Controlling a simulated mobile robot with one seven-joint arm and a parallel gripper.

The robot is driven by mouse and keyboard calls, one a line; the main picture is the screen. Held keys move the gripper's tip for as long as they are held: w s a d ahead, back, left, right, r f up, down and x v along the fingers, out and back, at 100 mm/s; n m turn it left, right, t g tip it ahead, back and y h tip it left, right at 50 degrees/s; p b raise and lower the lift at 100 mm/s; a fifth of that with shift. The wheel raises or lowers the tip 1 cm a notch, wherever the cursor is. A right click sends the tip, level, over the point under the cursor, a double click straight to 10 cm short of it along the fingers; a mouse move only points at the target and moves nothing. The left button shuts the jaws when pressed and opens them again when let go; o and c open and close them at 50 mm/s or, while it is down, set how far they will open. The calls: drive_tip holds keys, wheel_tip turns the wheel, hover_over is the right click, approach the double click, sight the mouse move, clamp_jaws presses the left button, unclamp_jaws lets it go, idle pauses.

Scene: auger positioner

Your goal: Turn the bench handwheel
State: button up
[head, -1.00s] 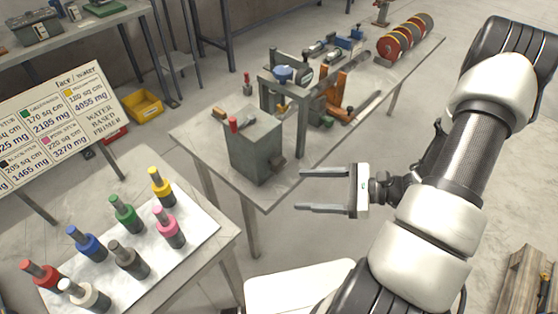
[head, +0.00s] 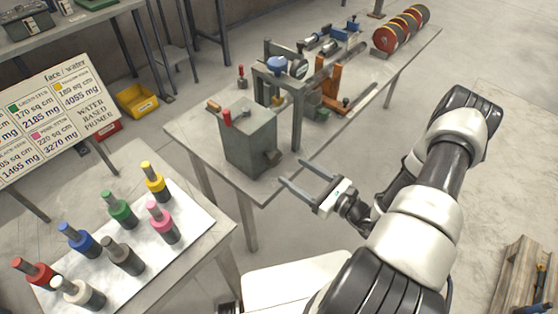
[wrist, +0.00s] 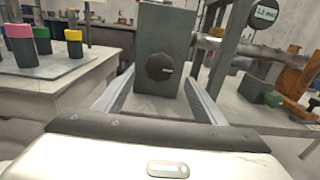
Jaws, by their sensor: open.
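The bench handwheel looks to be the dark lobed knob on the near face of a grey box (head: 250,138). The handwheel (wrist: 160,66) shows face-on in the wrist view, and its side (head: 272,158) shows in the head view. My gripper (head: 294,171) is open and empty, just off the bench's near edge. Its fingers point at the box face. In the wrist view the two fingers lie left and right of the handwheel, which appears beyond them, apart from the palm. I cannot tell the exact gap between fingertips and handwheel.
The metal bench (head: 212,168) carries a grey frame with a gauge (head: 298,67), an orange bracket (head: 329,85) and red discs (head: 385,38). A side table (head: 225,235) at left holds several coloured bottles. A pallet (head: 520,275) lies at lower right.

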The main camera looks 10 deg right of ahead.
sight(277, 161)
drive_tip(key=x, duration=0.7)
drive_tip(key=shift+w+a, duration=0.15)
drive_tip(key=shift+w, duration=0.05)
drive_tip(key=c, duration=1)
drive_tip(key=shift+c, duration=0.2)
drive_tip(key=shift+m, duration=0.4)
drive_tip(key=m, duration=0.4)
drive_tip(key=shift+m, duration=0.3)
drive_tip(key=m, duration=0.6)
drive_tip(key=shift+m, duration=0.3)
